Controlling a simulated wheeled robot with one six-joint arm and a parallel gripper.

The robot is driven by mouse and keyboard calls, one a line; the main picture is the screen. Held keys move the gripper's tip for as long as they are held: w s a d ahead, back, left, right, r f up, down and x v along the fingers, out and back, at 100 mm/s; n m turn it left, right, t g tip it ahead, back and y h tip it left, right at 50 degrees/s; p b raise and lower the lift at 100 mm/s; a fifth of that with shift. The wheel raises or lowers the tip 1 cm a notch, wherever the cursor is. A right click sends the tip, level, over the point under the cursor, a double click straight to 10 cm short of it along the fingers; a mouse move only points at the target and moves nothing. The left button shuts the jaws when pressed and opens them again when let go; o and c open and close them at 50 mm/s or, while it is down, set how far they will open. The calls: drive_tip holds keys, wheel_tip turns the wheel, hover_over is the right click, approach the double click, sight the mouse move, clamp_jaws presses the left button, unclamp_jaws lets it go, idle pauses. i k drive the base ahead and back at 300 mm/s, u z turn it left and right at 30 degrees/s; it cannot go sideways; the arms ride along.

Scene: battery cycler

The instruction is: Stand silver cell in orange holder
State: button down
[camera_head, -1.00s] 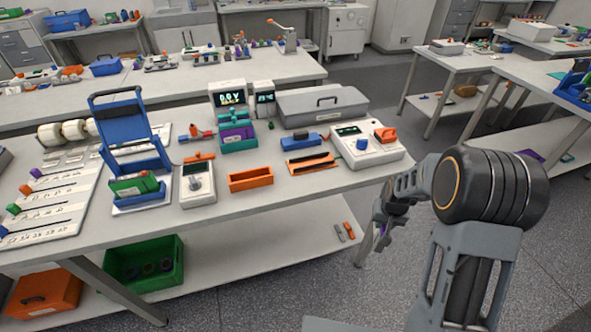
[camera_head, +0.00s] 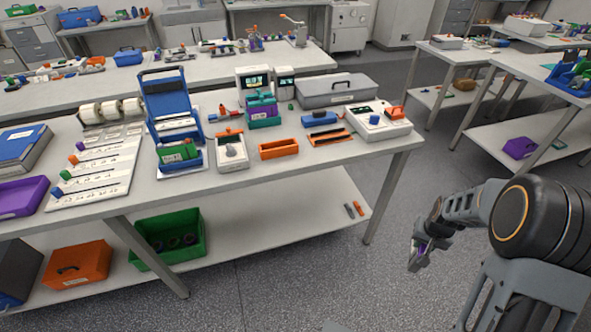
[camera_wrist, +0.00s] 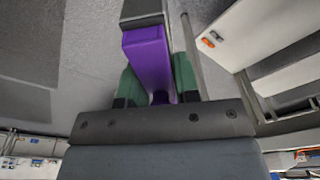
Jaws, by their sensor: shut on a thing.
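My gripper (camera_head: 420,258) hangs over the floor to the right of the bench, clear of it. Its green-padded fingers are shut on a purple block (camera_wrist: 148,55), which shows large in the wrist view. An orange open-topped holder (camera_head: 278,149) stands near the bench's front edge. A small grey piece (camera_head: 349,210) lies beside an orange one (camera_head: 359,208) on the lower shelf; I cannot tell whether the grey piece is the silver cell. No other silver cell is clear to me.
The bench (camera_head: 225,187) carries a white meter (camera_head: 232,152), a blue rack (camera_head: 170,100), a white device (camera_head: 378,121) and a grey case (camera_head: 337,92). A green bin (camera_head: 165,257) and an orange box (camera_head: 76,264) stand on its shelf. Floor around my gripper is clear.

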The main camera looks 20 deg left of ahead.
sight(278, 151)
drive_tip(key=k, duration=0.35)
drive_tip(key=u, duration=1.8)
drive_tip(key=i, duration=0.2)
drive_tip(key=z, duration=0.1)
